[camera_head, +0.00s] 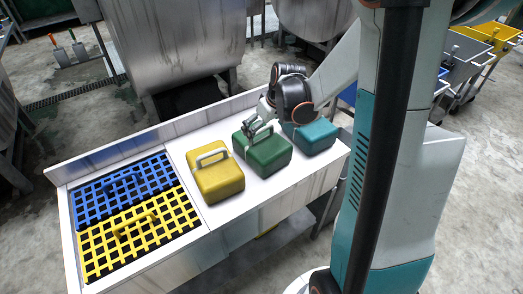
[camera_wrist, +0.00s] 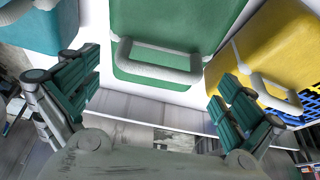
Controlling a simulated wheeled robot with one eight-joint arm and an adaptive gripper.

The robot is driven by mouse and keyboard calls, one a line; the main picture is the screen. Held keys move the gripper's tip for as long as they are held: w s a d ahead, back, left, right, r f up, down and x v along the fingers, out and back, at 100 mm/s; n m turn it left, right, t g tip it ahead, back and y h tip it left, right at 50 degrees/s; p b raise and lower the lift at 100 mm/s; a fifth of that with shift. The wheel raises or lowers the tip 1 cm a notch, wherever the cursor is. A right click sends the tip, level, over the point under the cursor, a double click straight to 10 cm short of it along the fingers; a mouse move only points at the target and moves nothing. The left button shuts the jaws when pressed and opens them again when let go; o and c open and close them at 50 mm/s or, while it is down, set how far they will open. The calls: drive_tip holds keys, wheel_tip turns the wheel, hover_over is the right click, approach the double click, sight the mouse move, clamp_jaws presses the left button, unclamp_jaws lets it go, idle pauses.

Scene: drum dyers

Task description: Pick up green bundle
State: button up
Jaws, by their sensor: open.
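The green bundle (camera_head: 268,155) is a rounded block with a pale handle on top. It sits on the white counter between the yellow and teal bundles. In the wrist view the green bundle (camera_wrist: 175,30) fills the top middle, with its pale handle (camera_wrist: 158,58) lying across it. My gripper (camera_head: 258,128) is above the green bundle, at its handle in the head view. In the wrist view my gripper (camera_wrist: 158,98) has its fingers spread wide, one on each side of the handle, with nothing between them. Whether a finger touches the bundle cannot be told.
A yellow bundle (camera_head: 217,182) stands close on the left, and a teal bundle (camera_head: 316,138) on the right, partly behind my arm. Blue (camera_head: 108,195) and yellow (camera_head: 160,228) grates lie at the counter's left end. A low wall (camera_head: 150,137) runs along the back.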

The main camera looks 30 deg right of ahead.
drive_tip(key=x, duration=0.2)
drive_tip(key=shift+w+f+b, duration=0.2)
drive_tip(key=shift+f+b, duration=0.15)
drive_tip(key=shift+r, duration=0.1)
drive_tip(key=shift+c, duration=0.2)
drive_tip(key=c, duration=2.1)
drive_tip(key=shift+r, duration=0.1)
drive_tip(key=shift+c, duration=0.2)
